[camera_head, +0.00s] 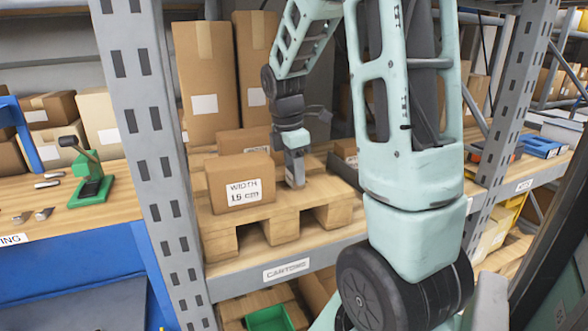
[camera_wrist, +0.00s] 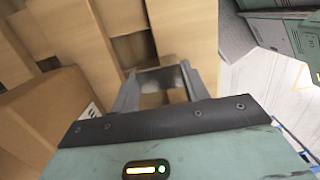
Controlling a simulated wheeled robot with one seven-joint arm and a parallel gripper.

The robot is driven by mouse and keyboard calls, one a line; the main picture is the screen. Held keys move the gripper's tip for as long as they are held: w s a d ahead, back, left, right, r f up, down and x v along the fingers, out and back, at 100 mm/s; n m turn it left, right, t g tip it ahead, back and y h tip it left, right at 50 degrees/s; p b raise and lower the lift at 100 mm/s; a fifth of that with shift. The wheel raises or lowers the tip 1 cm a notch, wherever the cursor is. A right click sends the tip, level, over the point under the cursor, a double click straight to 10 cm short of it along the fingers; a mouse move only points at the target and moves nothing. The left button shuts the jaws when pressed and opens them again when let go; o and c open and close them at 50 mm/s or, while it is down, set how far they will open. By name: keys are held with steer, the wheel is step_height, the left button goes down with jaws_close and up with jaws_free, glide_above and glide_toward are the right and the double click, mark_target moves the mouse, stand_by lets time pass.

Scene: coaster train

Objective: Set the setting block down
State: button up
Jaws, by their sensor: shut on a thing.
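My gripper (camera_head: 296,180) points down over the wooden pallet (camera_head: 285,223) on the shelf, just right of a cardboard box labelled WIDTH 1.6 cm (camera_head: 238,187). Its fingers also show in the wrist view (camera_wrist: 158,82), shut on a small grey block (camera_wrist: 160,76), which I take for the setting block. The block is at the fingertips, with the pallet's wood behind it. In the head view the fingers mostly hide it. I cannot tell whether its underside touches the pallet.
Tall cartons (camera_head: 205,80) stand behind the pallet. A grey rack post (camera_head: 150,140) rises at its left. A shelf label (camera_head: 286,269) marks the front edge. A green lever tool (camera_head: 90,180) stands on the left bench. The pallet's front right is clear.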

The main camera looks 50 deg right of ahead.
steer(key=o, duration=1.4)
steer(key=shift+f, duration=0.1)
steer(key=shift+o, duration=0.2)
step_height(320, 180, up, 12)
steer(key=a+p, duration=0.1)
steer(key=shift+w, duration=0.4)
steer(key=shift+a, duration=0.1)
